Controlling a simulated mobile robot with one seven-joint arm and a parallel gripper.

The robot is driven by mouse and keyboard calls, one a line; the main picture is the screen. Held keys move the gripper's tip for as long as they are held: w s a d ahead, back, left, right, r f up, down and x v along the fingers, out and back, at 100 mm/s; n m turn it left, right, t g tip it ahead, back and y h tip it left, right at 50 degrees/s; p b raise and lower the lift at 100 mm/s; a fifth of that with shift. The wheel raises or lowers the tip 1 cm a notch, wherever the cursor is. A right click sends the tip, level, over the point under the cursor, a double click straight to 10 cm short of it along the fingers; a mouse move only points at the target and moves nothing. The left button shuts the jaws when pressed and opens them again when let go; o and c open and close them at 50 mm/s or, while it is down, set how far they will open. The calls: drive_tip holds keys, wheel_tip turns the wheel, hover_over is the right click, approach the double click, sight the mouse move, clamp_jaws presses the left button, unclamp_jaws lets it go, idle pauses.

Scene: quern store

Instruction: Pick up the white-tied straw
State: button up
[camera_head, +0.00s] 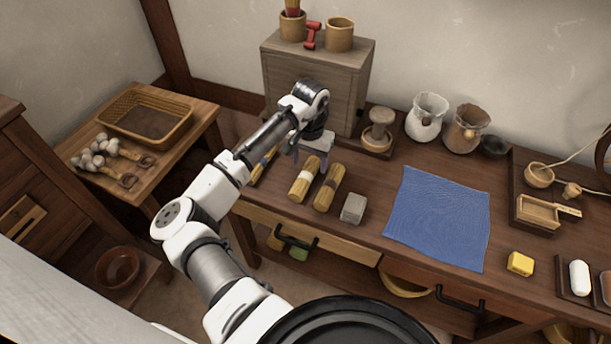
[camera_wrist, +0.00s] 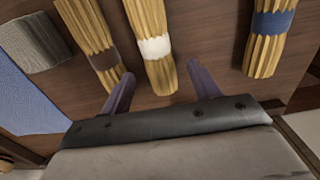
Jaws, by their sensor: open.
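The white-tied straw (camera_head: 304,179) is a yellow bundle with a white band, lying on the wooden table in the middle of a row of three bundles. In the wrist view the white-tied straw (camera_wrist: 150,40) lies ahead of my gripper (camera_wrist: 158,85), its near end between the two open fingers in the picture. My gripper (camera_head: 311,150) is open and empty, over the far end of the row in the head view. A brown-tied bundle (camera_wrist: 95,40) lies close on one side. A blue-tied bundle (camera_wrist: 268,38) lies on the other, partly hidden by my arm in the head view.
A grey block (camera_head: 353,208) and a blue cloth (camera_head: 438,217) lie to the right of the bundles. A wooden cabinet (camera_head: 285,82) stands behind my gripper. A small round wooden-topped item (camera_head: 377,132) stands at its right.

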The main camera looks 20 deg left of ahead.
drive_tip(key=shift+f, duration=1.2)
drive_tip(key=c, duration=1.1)
drive_tip(key=shift+r, duration=0.15)
